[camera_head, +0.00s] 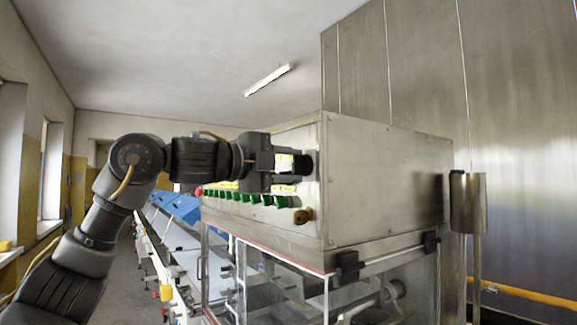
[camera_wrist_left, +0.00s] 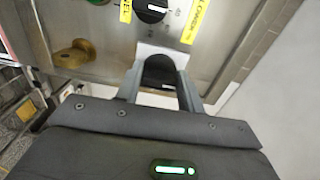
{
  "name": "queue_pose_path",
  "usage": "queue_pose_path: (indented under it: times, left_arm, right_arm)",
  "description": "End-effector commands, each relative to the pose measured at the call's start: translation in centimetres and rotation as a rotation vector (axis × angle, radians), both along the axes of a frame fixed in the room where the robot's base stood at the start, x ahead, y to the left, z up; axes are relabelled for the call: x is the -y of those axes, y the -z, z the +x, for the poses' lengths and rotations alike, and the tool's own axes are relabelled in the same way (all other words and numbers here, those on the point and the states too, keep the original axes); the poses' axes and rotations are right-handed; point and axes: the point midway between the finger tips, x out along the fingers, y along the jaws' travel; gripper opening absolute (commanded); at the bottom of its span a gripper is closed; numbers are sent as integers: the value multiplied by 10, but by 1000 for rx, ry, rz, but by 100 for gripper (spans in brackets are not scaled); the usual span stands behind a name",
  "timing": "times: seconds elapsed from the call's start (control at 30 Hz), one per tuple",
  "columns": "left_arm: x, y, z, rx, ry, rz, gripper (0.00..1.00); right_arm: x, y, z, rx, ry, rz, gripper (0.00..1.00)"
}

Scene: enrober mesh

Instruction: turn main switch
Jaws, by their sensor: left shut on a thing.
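The main switch is a black rotary knob (camera_wrist_left: 160,71) on a white plate, on the steel control box (camera_head: 380,185). In the head view the black knob (camera_head: 304,165) shows at the tip of my left gripper (camera_head: 288,164), near the box's front corner. My left arm reaches in from the left, with the gripper level against the panel. In the left wrist view the gripper's two fingers (camera_wrist_left: 160,85) stand on either side of the knob and are shut on it. The fingers hide part of the knob, and I cannot tell its setting. My right gripper is not in view.
Another black knob with a white pointer (camera_wrist_left: 151,10) sits close by, between yellow labels. A brass knob (camera_head: 303,216) and a row of green switches (camera_head: 256,199) lie below the gripper. A steel post (camera_head: 468,203) stands at the right.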

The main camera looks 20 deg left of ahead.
Motion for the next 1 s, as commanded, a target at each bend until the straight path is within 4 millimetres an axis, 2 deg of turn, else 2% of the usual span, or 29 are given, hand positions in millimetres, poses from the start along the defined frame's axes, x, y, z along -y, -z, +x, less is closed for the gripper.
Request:
queue_pose_path:
  times: [0.2,0.23,0.37,0.73,1.0]
  left_arm:
    - [0,0,0,-1,-1,-2,15]
    - [0,0,0,-1,-1,-2,42]
    - [0,0,0,0,0,-1,59]
    - [-4,1,-4,2,0,-1,60]
    - [-35,3,-40,5,-2,-2,60]
  right_arm:
    - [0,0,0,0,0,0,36]
    - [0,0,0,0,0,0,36]
    - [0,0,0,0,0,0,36]
    - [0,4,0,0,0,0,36]
    - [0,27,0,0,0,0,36]
